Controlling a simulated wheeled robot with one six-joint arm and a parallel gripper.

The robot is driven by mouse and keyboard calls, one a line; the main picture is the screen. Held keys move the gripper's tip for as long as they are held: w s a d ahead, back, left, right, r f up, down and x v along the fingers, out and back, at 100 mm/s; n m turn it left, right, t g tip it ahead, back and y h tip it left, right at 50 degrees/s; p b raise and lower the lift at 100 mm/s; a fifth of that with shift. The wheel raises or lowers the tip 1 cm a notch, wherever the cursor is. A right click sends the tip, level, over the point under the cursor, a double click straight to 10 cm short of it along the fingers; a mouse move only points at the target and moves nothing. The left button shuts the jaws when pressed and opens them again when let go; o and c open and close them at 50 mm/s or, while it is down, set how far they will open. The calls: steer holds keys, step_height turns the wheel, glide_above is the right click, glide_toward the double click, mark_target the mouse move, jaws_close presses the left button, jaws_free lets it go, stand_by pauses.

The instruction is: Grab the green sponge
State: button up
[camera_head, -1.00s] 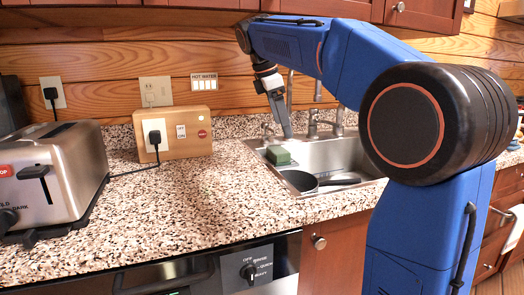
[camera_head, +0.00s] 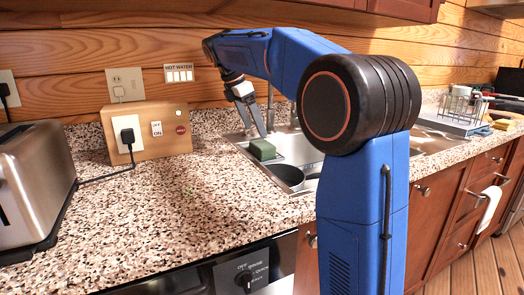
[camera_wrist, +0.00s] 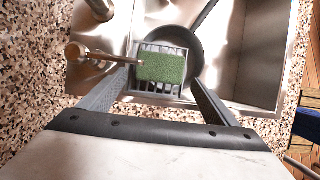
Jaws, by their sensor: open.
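The green sponge (camera_head: 262,149) sits at the left end of the sink, near its back edge. In the wrist view the sponge (camera_wrist: 162,67) lies on a slatted metal rack (camera_wrist: 148,86) and shows between and beyond my two fingers. My gripper (camera_wrist: 160,88) is open, with nothing between its fingers. In the head view my gripper (camera_head: 262,133) hangs just above and behind the sponge, pointing down. I cannot tell whether a fingertip touches it.
A dark pan (camera_head: 286,174) lies in the sink (camera_head: 308,155) beside the sponge. A metal faucet (camera_wrist: 80,52) stands close to my left finger in the wrist view. The speckled counter (camera_head: 180,200) left of the sink is mostly clear, with a toaster (camera_head: 35,180) at the far left.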

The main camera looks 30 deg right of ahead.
mark_target(262, 143)
steer(key=shift+x, duration=4.5)
steer(key=c, duration=0.7)
